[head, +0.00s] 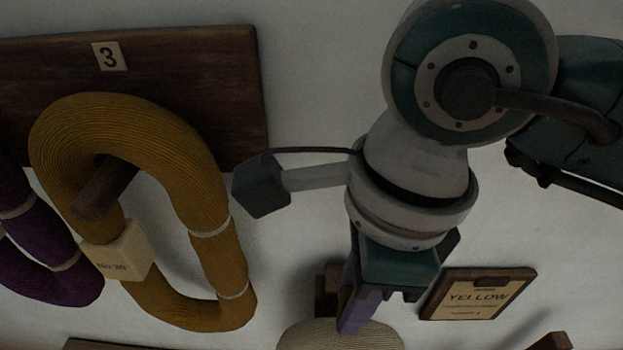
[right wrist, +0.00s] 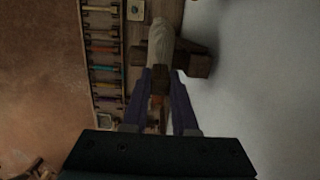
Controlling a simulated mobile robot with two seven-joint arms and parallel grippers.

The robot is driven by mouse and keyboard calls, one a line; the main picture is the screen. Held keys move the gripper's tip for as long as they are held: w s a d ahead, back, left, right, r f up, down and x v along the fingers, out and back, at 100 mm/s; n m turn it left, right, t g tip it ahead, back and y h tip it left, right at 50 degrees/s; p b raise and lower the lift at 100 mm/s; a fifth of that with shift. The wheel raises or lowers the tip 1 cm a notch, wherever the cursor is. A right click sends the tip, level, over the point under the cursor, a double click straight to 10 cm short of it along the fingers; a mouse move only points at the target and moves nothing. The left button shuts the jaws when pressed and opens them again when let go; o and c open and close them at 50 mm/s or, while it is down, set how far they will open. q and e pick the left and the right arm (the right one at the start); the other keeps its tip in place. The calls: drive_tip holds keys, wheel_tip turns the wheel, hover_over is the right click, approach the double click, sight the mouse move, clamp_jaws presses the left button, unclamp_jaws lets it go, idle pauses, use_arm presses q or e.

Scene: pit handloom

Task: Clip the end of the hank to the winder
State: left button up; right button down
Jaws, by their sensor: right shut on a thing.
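A cream hank (head: 340,337) shows at the bottom of the head view, partly cut off by the frame edge. My right gripper (head: 350,328) points down, its purple fingers in front of this hank. In the right wrist view the two fingers (right wrist: 161,85) are shut on the cream hank (right wrist: 160,45), whose pale body extends beyond the fingertips. A brown wooden block (right wrist: 160,79) shows between the fingers; I cannot tell whether they touch it. I cannot make out the winder or its clip. My left gripper is not in view.
A mustard hank (head: 190,170) hangs from a peg (head: 103,190) on a wooden board (head: 200,70) marked 3. A purple hank (head: 40,255) hangs to its left. A YELLOW sign (head: 479,294) is right of my gripper. A rack of coloured items (right wrist: 104,60) shows in the wrist view.

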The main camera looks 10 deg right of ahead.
drive_tip(key=shift+r+p, duration=1.9)
drive_tip(key=shift+r, duration=0.65)
drive_tip(key=shift+f, duration=0.1)
